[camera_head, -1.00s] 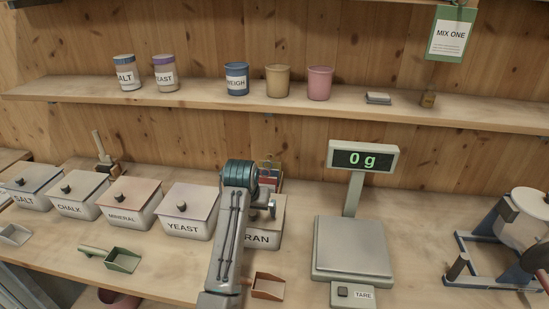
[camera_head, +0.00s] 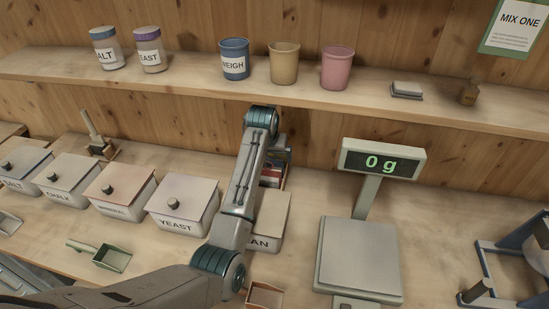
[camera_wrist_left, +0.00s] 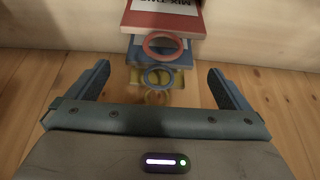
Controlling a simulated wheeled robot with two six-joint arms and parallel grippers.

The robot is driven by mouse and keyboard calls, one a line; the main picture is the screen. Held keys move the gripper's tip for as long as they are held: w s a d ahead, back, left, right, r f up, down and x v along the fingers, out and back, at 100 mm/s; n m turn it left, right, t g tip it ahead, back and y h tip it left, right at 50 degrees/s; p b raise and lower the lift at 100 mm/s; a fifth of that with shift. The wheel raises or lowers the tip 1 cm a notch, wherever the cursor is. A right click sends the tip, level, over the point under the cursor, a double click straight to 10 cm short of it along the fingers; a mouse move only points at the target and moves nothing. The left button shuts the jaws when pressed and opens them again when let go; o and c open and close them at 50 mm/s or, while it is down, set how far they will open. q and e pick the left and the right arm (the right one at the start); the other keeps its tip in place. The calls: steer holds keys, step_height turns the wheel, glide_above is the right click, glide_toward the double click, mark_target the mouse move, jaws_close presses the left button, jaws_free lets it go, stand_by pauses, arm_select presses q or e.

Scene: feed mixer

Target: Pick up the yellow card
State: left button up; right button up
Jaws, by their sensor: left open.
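In the left wrist view, the yellow card (camera_wrist_left: 176,78) shows only as a narrow strip under a blue card (camera_wrist_left: 158,54) and a red card (camera_wrist_left: 165,20). A yellow ring (camera_wrist_left: 157,98) hangs below it, faint and partly see-through. My left gripper (camera_wrist_left: 160,70) is open, its fingers on either side of the cards' rings, with nothing gripped. In the head view, my left arm reaches to the cards at the back of the bench and hides most of the gripper. The yellow card cannot be made out there. My right gripper is out of view.
The bran bin (camera_head: 270,220) stands under my left arm, beside the yeast bin (camera_head: 183,207). The scale (camera_head: 358,255) is to the right, its display (camera_head: 383,162) reading 0 g. The shelf (camera_head: 210,92) with cups runs above.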

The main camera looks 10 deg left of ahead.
arm_select(q)
steer(key=shift+w, duration=0.95)
steer(key=w+f, duration=0.1)
steer(key=w+f+p, duration=0.1)
steer(key=w, duration=0.1)
steer(key=w+p, duration=0.1)
steer(key=shift+w+f, duration=0.2)
steer(key=shift+f, duration=0.2)
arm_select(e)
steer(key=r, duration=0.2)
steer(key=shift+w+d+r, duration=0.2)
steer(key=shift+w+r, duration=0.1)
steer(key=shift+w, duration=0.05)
arm_select(q)
steer(key=c, duration=1.2)
steer(key=shift+c, duration=0.3)
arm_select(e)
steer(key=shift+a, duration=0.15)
arm_select(q)
steer(key=shift+r, duration=0.15)
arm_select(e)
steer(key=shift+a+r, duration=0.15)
